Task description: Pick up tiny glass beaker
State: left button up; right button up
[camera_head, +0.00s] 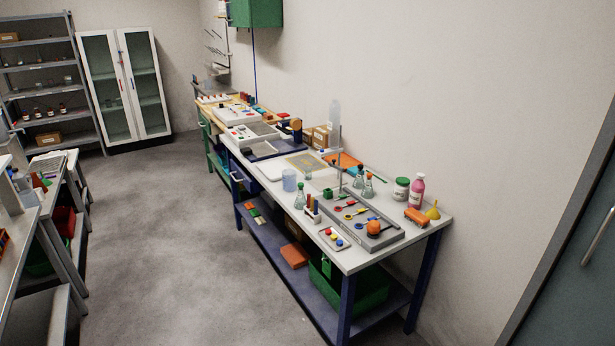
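A small, clear, bluish glass vessel (289,180) that looks like a beaker stands upright near the left front edge of the nearest workbench (273,171). Close to it, a conical glass flask (300,198) stands by the front edge. More small glass flasks (367,186) stand by a metal stand (339,160) in the middle of the bench. At this size I cannot tell for sure which vessel is the tiny beaker. Neither of my grippers is in view.
A grey tray (374,232) with coloured tools, a pink bottle (417,191) and a yellow funnel (433,210) are on the bench's right. A green bin (375,290) is below. Another table (20,225) stands left. The grey floor (180,240) between is clear.

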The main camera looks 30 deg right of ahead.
aim_at(308, 174)
jog(key=i+l+z, duration=0.65)
jog(key=i, duration=0.35)
jog(key=i+l+z, duration=0.15)
jog(key=i+z, duration=0.2)
jog(key=i, duration=0.15)
jog(key=k, duration=0.2)
jog(key=k+z, duration=0.25)
jog(key=z, duration=0.15)
jog(key=k+l+z, duration=0.1)
jog(key=z, duration=0.3)
jog(key=j+z, duration=0.3)
jog(key=i+j+z, duration=0.1)
jog(key=j+z, duration=0.2)
jog(key=j, duration=0.55)
jog(key=i+j, duration=0.15)
jog(key=j, duration=0.4)
